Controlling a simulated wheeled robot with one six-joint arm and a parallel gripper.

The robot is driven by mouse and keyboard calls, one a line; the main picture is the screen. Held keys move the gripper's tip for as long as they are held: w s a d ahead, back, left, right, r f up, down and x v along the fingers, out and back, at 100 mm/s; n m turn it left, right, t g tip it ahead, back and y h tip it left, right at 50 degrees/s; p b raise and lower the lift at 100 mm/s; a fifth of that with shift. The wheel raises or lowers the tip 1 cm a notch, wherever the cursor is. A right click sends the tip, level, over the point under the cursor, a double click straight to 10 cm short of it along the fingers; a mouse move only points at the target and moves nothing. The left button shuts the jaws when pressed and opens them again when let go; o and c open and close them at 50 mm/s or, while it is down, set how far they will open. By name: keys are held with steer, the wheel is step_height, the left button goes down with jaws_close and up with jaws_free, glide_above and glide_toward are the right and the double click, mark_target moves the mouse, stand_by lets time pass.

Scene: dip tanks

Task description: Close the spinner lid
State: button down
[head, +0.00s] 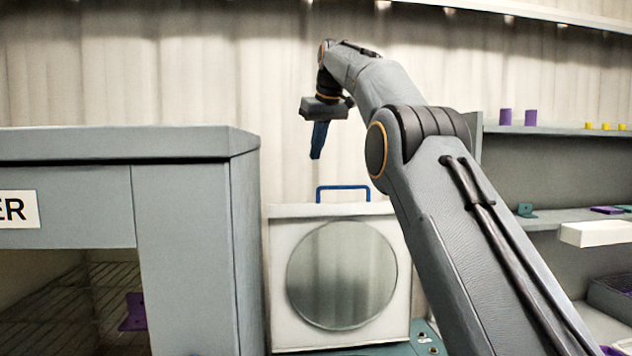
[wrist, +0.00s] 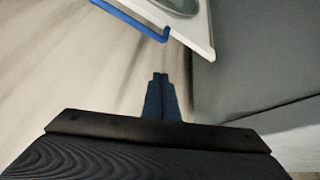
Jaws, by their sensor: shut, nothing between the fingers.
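The spinner lid (head: 278,250) is a white square panel with a round grey window (head: 341,275). It stands raised, close to upright, in the head view, with a blue bar handle (head: 343,188) along its top edge. My gripper (head: 316,156) is shut and empty, pointing down above the handle and a little to its left, apart from it. In the wrist view the shut blue fingers (wrist: 160,78) point toward the lid's edge (wrist: 193,48), and the blue handle (wrist: 130,17) shows at the top. The spinner's body is mostly hidden below the lid.
A grey cabinet (head: 195,230) with a wire rack inside stands close on the left. Shelves (head: 560,130) with purple and yellow parts are on the right, behind my arm. A corrugated pale wall (head: 200,60) is behind.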

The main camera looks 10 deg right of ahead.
step_height(320, 180, down, 9)
steer(key=w+p, duration=0.1)
steer(key=p, duration=0.1)
stand_by(0.8)
steer(key=shift+d, duration=0.1)
stand_by(0.4)
